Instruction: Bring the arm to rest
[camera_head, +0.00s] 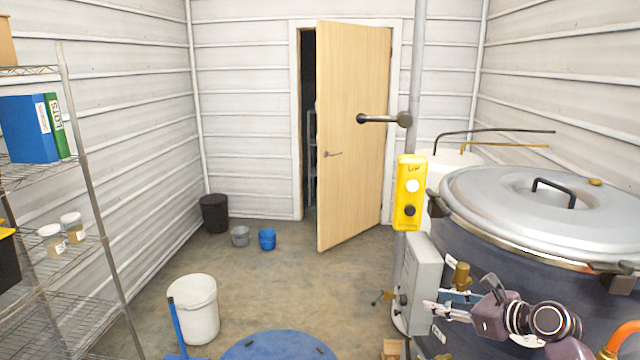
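My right gripper (436,301) is at the lower right, in front of the dark side of a large lidded vessel (480,225). Its fingers point left and look apart, with nothing clearly held between them. The fingers are small in the picture and overlap a brass valve fitting (461,276) and the area beside a grey box; I cannot tell whether they touch anything. My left gripper is out of the picture.
A grey control box (422,280) and a yellow button box (409,193) stand close to my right gripper. A wire shelf (85,170) is on the left. A white bucket (194,312) and a blue round lid (278,346) are on the floor. The middle floor is clear toward the ajar door (354,130).

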